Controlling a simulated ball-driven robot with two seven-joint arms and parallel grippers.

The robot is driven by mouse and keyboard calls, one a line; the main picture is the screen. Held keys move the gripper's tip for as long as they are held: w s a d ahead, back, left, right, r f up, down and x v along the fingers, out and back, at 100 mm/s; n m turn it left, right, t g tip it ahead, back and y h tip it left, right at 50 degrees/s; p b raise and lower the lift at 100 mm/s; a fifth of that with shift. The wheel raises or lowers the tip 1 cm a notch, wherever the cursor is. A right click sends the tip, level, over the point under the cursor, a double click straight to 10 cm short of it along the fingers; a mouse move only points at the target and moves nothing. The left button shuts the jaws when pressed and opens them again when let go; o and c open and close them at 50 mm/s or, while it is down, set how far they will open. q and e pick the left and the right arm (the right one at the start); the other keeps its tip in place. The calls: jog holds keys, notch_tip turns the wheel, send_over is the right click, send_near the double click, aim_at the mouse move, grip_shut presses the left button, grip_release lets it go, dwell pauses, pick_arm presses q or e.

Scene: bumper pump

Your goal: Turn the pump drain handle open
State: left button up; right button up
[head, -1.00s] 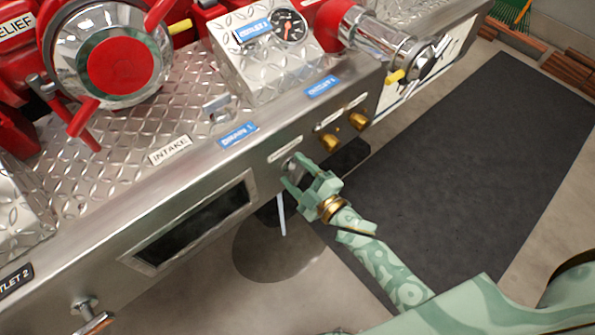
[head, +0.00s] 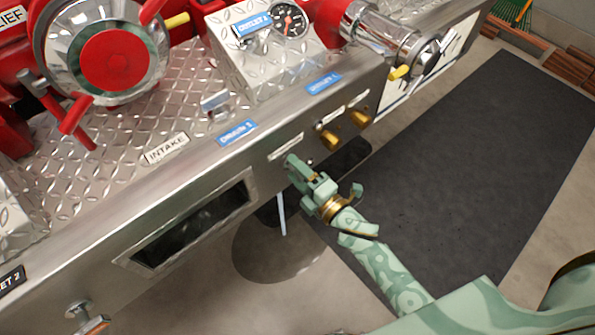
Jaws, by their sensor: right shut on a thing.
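My right gripper (head: 299,173) is at the front of the steel pump panel (head: 210,180), just below a small white label (head: 286,147) too small to read. Its fingers are shut on a small fitting there, which I take to be the pump drain handle; the fingers hide nearly all of it. The gripper is rolled so that one finger lies mostly over the other. My left gripper is not in view.
Two brass knobs (head: 359,118) sit right of my gripper under white labels. A dark recessed slot (head: 190,222) is to the left. A thin pale streak (head: 282,214) hangs below the panel over a dark round patch (head: 275,257). A dark mat (head: 470,170) covers floor at right.

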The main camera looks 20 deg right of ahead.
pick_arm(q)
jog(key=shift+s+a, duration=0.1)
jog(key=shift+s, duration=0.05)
pick_arm(e)
jog(key=shift+f, duration=0.15)
jog(key=o, duration=1)
pick_arm(q)
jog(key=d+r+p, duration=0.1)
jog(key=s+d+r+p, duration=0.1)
jog(key=p, duration=0.1)
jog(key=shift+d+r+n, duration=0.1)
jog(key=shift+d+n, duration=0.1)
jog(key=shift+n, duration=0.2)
pick_arm(e)
jog(key=v, duration=1.6)
jog(key=shift+s, duration=0.2)
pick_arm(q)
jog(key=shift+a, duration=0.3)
